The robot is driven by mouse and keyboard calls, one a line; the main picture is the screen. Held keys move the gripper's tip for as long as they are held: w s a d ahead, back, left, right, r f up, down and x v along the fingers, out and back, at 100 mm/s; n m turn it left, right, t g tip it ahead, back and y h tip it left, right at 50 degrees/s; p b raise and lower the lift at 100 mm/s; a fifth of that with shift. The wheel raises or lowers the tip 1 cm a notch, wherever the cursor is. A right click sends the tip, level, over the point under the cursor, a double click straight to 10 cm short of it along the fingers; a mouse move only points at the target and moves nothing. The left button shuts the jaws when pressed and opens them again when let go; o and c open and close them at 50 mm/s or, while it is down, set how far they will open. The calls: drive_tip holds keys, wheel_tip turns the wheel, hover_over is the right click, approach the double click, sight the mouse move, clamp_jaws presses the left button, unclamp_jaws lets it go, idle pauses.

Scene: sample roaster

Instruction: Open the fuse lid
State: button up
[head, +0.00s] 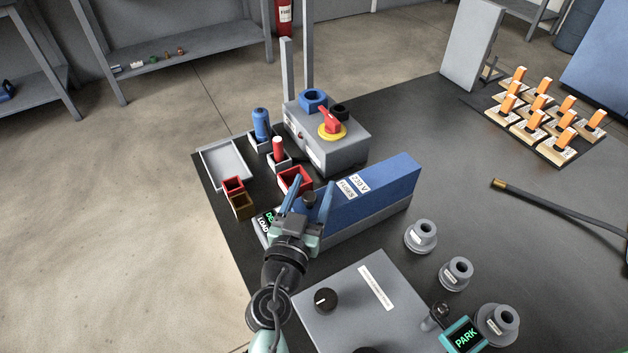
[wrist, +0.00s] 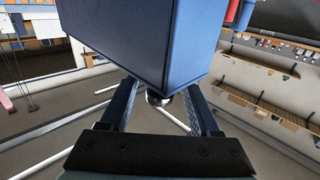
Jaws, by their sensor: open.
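The fuse lid (head: 385,185) is a long blue cover with white labels, lying closed on a grey base (head: 372,222) in the head view. A dark round knob (head: 309,199) is at its near left end. My gripper (head: 314,188) is open at that end, with one blue finger on each side of the knob. In the wrist view, the blue lid (wrist: 130,40) fills the top centre. The knob (wrist: 158,98) shows below its edge, between the open fingers of my gripper (wrist: 160,90). I cannot tell whether the fingers touch it.
A grey switch box (head: 340,153) with a red and yellow knob stands behind the lid. A red bin (head: 295,180) and a small tray (head: 224,165) are at left. A grey panel (head: 350,320) is in front, and grey round parts (head: 421,238) stand to the right.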

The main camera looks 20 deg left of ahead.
drive_tip(key=shift+w, duration=0.65)
clamp_jaws()
idle(1.0)
